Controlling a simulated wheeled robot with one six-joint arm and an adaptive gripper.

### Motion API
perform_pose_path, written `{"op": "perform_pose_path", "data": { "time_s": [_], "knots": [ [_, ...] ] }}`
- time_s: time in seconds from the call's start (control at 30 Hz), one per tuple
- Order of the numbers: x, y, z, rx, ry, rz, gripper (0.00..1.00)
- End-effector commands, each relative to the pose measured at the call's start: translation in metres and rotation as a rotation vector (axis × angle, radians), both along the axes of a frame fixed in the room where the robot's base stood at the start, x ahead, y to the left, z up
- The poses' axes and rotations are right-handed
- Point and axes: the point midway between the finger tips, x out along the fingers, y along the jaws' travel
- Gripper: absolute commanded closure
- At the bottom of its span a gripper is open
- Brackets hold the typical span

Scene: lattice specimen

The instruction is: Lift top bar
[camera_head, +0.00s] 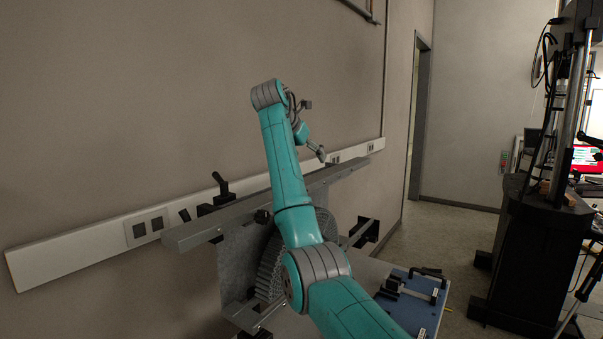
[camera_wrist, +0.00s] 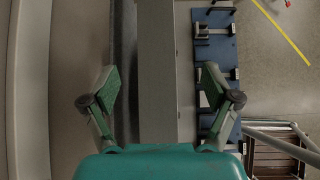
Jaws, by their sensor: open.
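The top bar (camera_head: 215,226) is a long grey metal beam lying level across the top of the fixture, along the wall in the head view. In the wrist view the bar (camera_wrist: 157,70) runs from top to bottom through the middle of the picture. My gripper (camera_head: 319,153) is near the bar's far right part, seemingly just above it. In the wrist view my gripper (camera_wrist: 160,82) is open, with one green-padded finger on each side of the bar and a gap to both. My arm hides the middle of the bar in the head view.
A grey ribbed lattice specimen (camera_head: 270,268) stands below the bar beside a metal plate (camera_head: 236,262). Black clamp handles (camera_head: 221,187) stick up near the bar's left part. A blue fixture board (camera_head: 413,303) lies on the table at right. The wall (camera_head: 130,110) is close behind.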

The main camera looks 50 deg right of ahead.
Motion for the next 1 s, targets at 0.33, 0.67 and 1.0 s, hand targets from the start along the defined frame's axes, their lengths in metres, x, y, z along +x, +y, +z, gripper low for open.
{"op": "perform_pose_path", "data": {
  "time_s": [0.33,0.67,1.0],
  "knots": [
    [0.0,-0.019,-0.019,0.001,0.003,-0.003,0.12],
    [0.004,-0.058,-0.059,0.001,0.001,-0.001,0.12],
    [0.006,-0.076,-0.076,0.0,0.0,-0.001,0.12]
  ]
}}
